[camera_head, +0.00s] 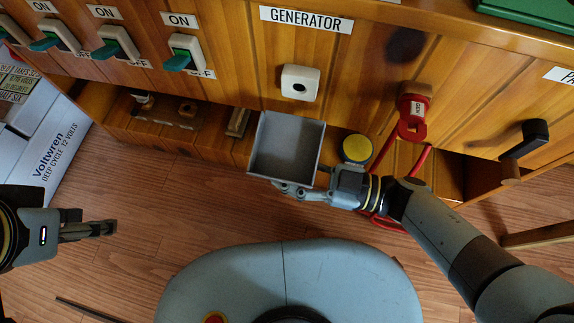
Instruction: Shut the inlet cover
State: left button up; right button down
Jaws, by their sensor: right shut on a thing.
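The grey square inlet cover (287,147) shows as a shallow open box shape below the GENERATOR label, at the lower edge of the wooden panel. My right gripper (294,189) is shut on the cover's near edge, with its arm coming in from the lower right. What lies behind the cover is hidden. My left gripper (103,229) is at the far left, over the floor and away from the cover. Its fingers show side-on, so I cannot tell whether they are open.
A white socket (299,83) is above the cover. A yellow round cap (357,149) and a red plug (412,111) with red cable are to its right. A black handle (525,139) sticks out farther right. White switches (186,51) and battery boxes (42,145) are left.

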jog(key=shift+s+f, duration=0.1)
jog(key=shift+s, duration=0.05)
jog(key=c, duration=1.3)
grip_release()
jog(key=shift+c, duration=0.2)
jog(key=v, duration=1.2)
